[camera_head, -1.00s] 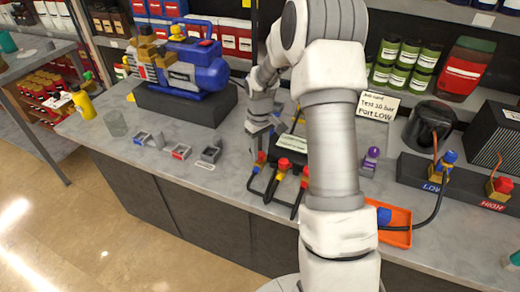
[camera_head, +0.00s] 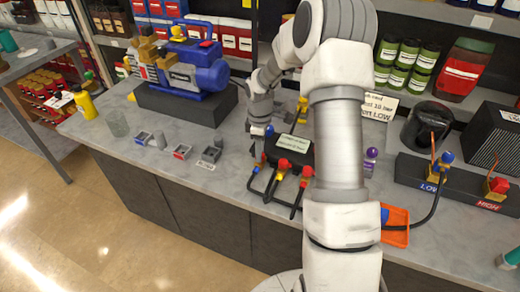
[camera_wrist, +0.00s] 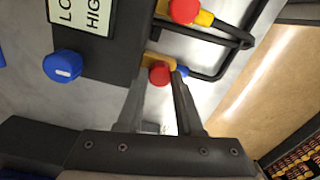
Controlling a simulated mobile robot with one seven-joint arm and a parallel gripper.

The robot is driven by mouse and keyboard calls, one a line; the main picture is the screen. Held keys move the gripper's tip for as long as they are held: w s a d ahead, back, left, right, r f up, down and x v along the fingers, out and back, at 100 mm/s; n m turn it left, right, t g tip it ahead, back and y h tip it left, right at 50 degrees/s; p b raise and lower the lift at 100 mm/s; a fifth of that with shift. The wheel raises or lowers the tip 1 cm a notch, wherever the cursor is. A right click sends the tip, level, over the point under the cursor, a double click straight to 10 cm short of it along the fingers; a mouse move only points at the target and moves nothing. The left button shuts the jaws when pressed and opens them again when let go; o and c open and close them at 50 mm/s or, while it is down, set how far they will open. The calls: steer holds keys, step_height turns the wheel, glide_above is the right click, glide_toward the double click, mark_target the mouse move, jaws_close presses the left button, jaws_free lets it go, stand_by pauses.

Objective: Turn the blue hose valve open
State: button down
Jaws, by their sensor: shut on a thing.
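The black manifold (camera_head: 290,152) lies on the bench with a label on its top. The blue hose valve is at its left end in the head view; its red handle (camera_wrist: 160,74) and blue collar (camera_wrist: 182,71) show in the wrist view. My gripper (camera_wrist: 161,82) is shut on the red handle, one finger on each side. In the head view my gripper (camera_head: 257,152) hides this handle. The valve's exact angle is unclear. A neighbouring red valve handle (camera_wrist: 184,10) sits on the yellow-collared hose. A blue knob (camera_wrist: 62,66) is on the manifold.
Another red valve handle (camera_head: 307,171) is on the right. Black hoses (camera_head: 272,186) loop toward the front edge. A blue vacuum pump (camera_head: 195,65) stands at back left, a purple-capped bottle (camera_head: 370,160) and orange tray (camera_head: 396,228) at right. Small holders (camera_head: 182,152) lie left.

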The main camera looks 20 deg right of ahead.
stand_by(0.3)
steer(key=c, duration=0.6)
jaws_free()
steer(key=shift+o, duration=0.2)
step_height(320, 180, up, 18)
steer(key=shift+f+p, duration=0.25)
steer(key=shift+p, duration=0.15)
